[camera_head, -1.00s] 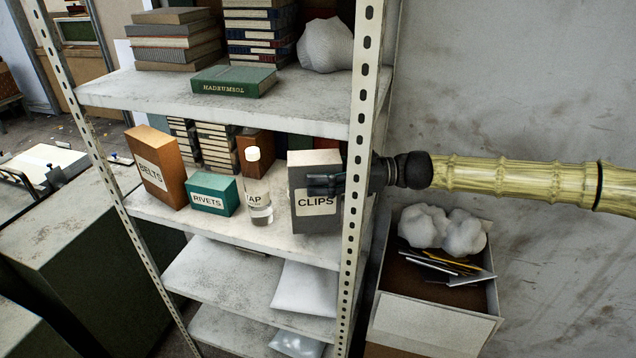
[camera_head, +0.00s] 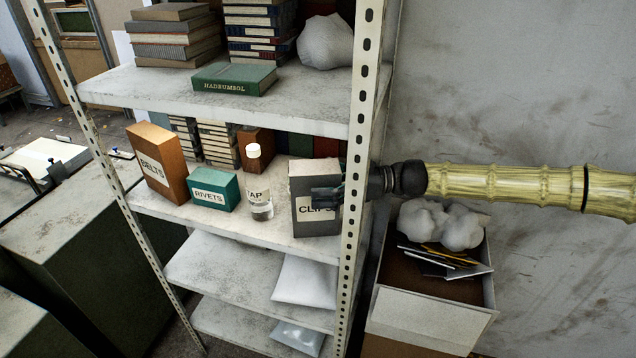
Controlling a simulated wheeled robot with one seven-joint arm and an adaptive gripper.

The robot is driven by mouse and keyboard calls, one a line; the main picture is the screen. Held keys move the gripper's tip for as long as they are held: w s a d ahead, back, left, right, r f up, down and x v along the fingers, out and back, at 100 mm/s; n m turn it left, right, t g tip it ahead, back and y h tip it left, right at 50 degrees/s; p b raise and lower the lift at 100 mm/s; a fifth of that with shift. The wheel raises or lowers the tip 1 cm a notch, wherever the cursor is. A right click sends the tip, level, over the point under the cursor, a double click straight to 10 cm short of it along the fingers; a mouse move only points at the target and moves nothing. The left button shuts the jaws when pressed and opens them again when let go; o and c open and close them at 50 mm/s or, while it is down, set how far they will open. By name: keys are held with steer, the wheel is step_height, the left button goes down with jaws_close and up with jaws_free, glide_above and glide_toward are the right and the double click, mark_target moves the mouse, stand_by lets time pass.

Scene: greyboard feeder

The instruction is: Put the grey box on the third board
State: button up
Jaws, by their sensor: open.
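The grey box (camera_head: 302,185), labelled CLIPS, stands near the right end of the shelf board (camera_head: 220,222) with the other labelled boxes. My gripper (camera_head: 327,196) reaches in from the right past the perforated post. Its dark finger lies across the front of the grey box, covering part of the label. The jaws are open; the other finger is not clearly seen, and I cannot tell whether the box is touched. Lower boards show below, one with a white bag (camera_head: 303,281), one with another bag (camera_head: 297,337).
On the same board are the orange BELTS box (camera_head: 160,165), teal RIVETS box (camera_head: 212,192) and a clear bottle (camera_head: 260,190). Books fill the board above. The perforated post (camera_head: 357,150) stands beside my gripper. An open carton (camera_head: 430,320) is at the right.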

steer(key=shift+w+d+f+b, duration=0.1)
steer(key=shift+d+b, duration=0.2)
steer(key=shift+d, duration=0.25)
steer(key=d+b, duration=0.4)
steer(key=d, duration=0.7)
steer(key=shift+w, duration=0.4)
steer(key=shift+a, duration=0.1)
